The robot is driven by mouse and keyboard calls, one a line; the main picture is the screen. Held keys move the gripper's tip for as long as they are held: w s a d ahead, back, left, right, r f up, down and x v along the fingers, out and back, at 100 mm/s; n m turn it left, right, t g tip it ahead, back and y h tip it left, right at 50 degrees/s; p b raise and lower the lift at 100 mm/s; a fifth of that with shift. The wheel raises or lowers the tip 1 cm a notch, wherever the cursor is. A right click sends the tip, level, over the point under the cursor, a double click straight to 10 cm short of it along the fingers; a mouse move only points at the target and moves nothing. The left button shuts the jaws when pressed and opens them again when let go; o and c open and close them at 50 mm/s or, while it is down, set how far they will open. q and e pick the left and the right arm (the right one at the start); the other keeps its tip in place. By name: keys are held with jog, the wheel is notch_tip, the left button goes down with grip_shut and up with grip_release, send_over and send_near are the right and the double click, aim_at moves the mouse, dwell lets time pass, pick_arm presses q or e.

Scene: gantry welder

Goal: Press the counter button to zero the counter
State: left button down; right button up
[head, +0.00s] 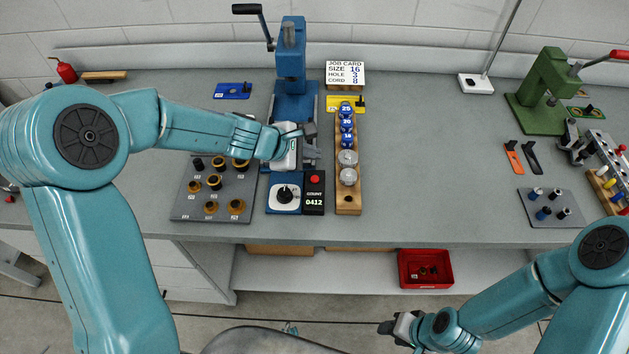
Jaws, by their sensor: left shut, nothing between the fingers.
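The counter (313,203) is a small dark box on the bench, with a red button (315,180) on its upper part. Its display reads 0412 under the word COUNT. My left gripper (312,141) is shut and empty, above the bench beyond the counter in the picture. It appears apart from the red button, which is in plain sight. My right gripper (390,328) is low at the lower right, in front of the bench and far from the counter. Its fingers are too small and dark to tell whether they are open.
A dial unit (284,196) adjoins the counter on the left. A wooden rack (348,205) of weights and blue-capped pieces stands close on its right. A blue press (291,70) rises behind. A grey tray (184,208) lies left.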

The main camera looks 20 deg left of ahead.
pick_arm(q)
jog(key=b, duration=0.5)
send_over(312, 180)
notch_tip(312, 180, down, 6)
jog(key=shift+s+r, duration=0.1)
jog(key=shift+f, duration=0.35)
dwell(1.2)
jog(key=shift+f+b, duration=0.4)
jog(key=shift+b, duration=0.2)
